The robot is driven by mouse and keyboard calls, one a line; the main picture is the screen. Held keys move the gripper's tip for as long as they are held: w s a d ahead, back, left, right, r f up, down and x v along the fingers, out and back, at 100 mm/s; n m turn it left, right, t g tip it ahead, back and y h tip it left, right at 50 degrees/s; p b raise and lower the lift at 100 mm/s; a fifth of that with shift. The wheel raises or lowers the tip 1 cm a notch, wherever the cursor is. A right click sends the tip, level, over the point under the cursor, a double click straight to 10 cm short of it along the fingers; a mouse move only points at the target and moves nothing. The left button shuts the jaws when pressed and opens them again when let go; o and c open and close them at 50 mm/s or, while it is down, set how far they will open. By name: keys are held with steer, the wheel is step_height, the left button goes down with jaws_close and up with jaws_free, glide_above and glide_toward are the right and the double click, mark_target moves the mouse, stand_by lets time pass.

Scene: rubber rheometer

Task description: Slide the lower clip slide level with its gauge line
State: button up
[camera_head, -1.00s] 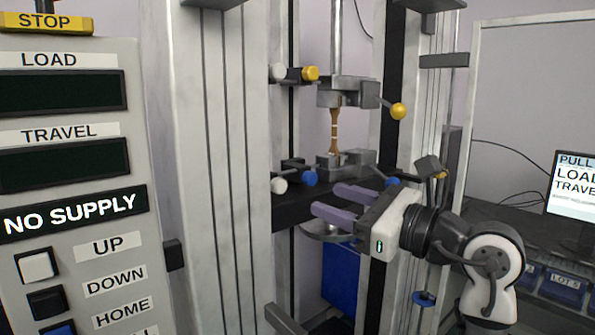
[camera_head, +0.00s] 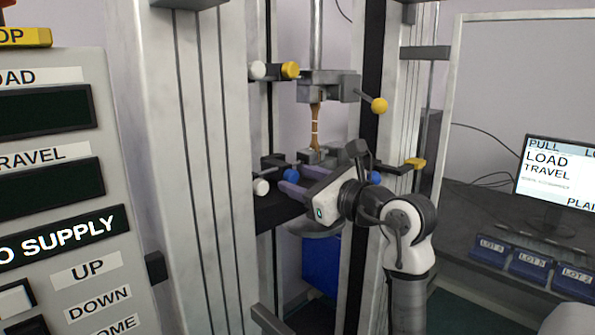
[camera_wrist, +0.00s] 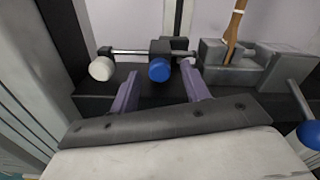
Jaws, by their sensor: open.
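The lower clip slide shows in the wrist view as a dark block (camera_wrist: 160,47) with a blue knob (camera_wrist: 159,69) facing me, on a thin horizontal rod (camera_wrist: 128,51). A white knob (camera_wrist: 102,68) is to its left. In the head view the blue knob (camera_head: 291,175) is beside my fingers. My gripper (camera_wrist: 160,72) is open, its purple fingers on either side of the blue knob, with gaps visible. It also shows in the head view (camera_head: 287,181). I cannot make out the gauge line. The tan specimen (camera_wrist: 233,25) stands in the grey lower clamp (camera_wrist: 225,72) to the right.
The upper clip's yellow knob (camera_head: 290,70) and the upper clamp (camera_head: 328,86) are above my gripper. A second blue knob (camera_wrist: 309,134) on a lever is at the right. Pale columns flank the work area. A control panel (camera_head: 50,180) stands at the left.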

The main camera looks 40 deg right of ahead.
steer(key=shift+w+a, duration=0.1)
steer(key=shift+w, duration=0.55)
jaws_close()
steer(key=shift+r+p, duration=0.85)
steer(key=shift+r, duration=1.95)
jaws_free()
